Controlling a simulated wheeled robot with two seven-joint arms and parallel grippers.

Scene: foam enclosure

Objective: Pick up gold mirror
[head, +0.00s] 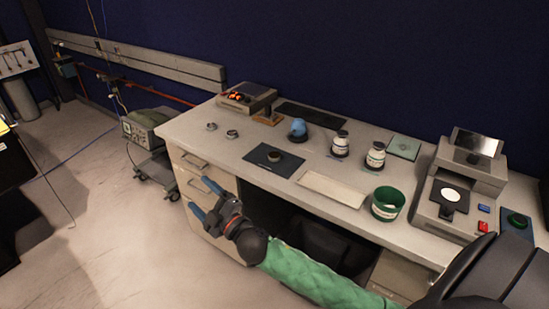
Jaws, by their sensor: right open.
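I cannot tell for certain which item is the gold mirror. My left gripper is not in view.
The bench (225,150) also holds two small metal rings, a blue round object (298,128), two white jars (375,155), a pale tray (333,189), a green tub (387,204) and a grey instrument (460,185). The floor to the left is mostly clear; a cart (148,135) stands there.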

